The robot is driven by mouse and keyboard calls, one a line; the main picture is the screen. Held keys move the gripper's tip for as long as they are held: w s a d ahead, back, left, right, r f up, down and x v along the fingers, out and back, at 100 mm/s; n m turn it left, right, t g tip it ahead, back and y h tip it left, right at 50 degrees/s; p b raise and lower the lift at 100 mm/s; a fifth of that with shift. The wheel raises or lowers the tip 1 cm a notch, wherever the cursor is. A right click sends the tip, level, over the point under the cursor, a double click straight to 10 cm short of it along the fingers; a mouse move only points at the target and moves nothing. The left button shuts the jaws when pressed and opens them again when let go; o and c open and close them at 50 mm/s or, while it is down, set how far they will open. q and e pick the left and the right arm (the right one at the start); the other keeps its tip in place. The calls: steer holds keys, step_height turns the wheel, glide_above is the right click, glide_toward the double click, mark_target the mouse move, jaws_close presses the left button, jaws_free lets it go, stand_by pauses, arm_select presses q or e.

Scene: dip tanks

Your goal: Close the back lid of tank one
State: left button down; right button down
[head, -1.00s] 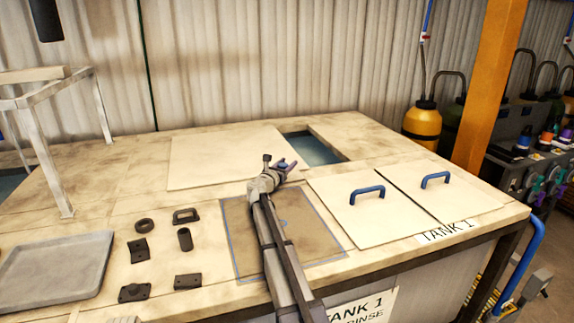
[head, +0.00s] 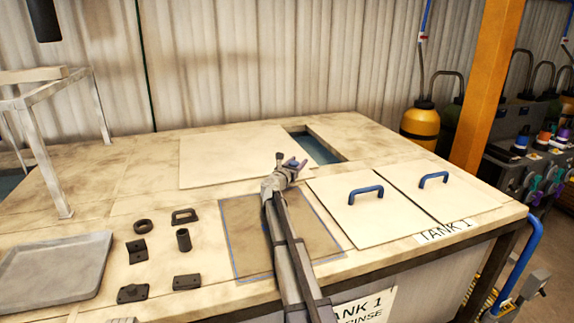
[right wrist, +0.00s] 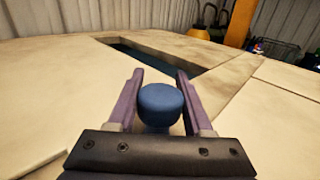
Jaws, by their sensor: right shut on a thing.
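The back lid (head: 230,155) of tank one is a flat cream panel lying on the tank top. A dark, narrow opening (head: 313,147) shows at its right end, with liquid below; in the right wrist view the opening (right wrist: 155,60) runs beyond my fingers. My right gripper (head: 291,167) is at the lid's front right part. In the right wrist view its purple fingers are on either side of the lid's round blue knob (right wrist: 161,102), and it is shut on this knob. My left gripper is not in view.
Two front lids with blue handles (head: 366,193) lie closed at the right, by the TANK 1 label (head: 444,232). A brown mat (head: 240,230) lies under my right arm. Several dark parts (head: 183,240) and a grey tray (head: 55,270) are at the left. An orange post (head: 487,90) stands behind.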

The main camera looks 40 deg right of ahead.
steer(key=s+d, duration=0.1)
steer(key=d, duration=0.4)
steer(key=s+d, duration=0.2)
steer(key=d, duration=0.4)
steer(key=s+d, duration=0.2)
steer(key=d, duration=0.4)
steer(key=shift+d, duration=0.25)
steer(key=shift+r, duration=0.1)
steer(key=c, duration=0.7)
jaws_free()
steer(key=shift+d, duration=0.1)
steer(key=o, duration=0.4)
steer(key=shift+c, duration=0.2)
steer(key=shift+o, duration=0.2)
steer(key=v, duration=0.8)
